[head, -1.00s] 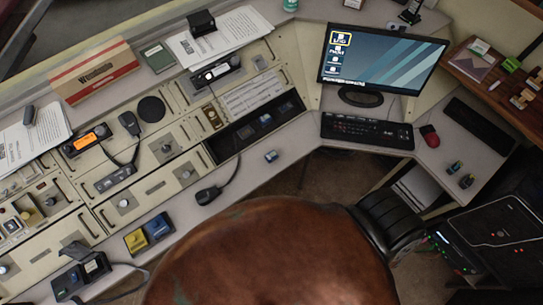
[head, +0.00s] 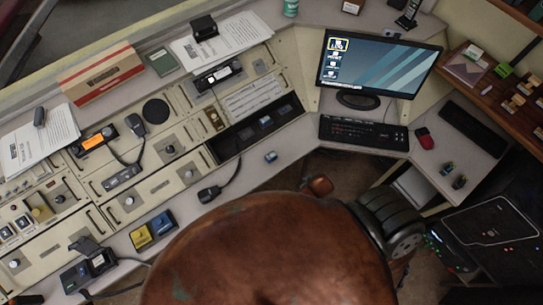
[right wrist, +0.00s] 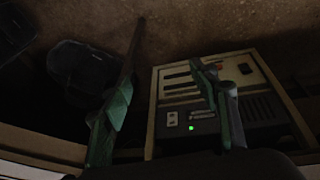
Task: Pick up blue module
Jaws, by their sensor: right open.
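A blue module (head: 160,225) sits on the front ledge of the console at lower left in the head view, right beside a yellow module (head: 141,236). A smaller block with some blue (head: 271,157) lies on the grey desk to the upper right; I cannot tell its kind. In the right wrist view my right gripper (right wrist: 165,105) is open and empty, its green fingers wide apart. It faces the floor and a beige equipment unit (right wrist: 185,84) with a green light, and no blue module shows there. My left gripper is not in view.
A dark slot (head: 228,147) in the console holds several small blocks. A handset on a cord (head: 209,194) lies on the ledge. A monitor (head: 380,64) and keyboard (head: 363,132) stand at right. A large brown rounded shape hides the lower middle.

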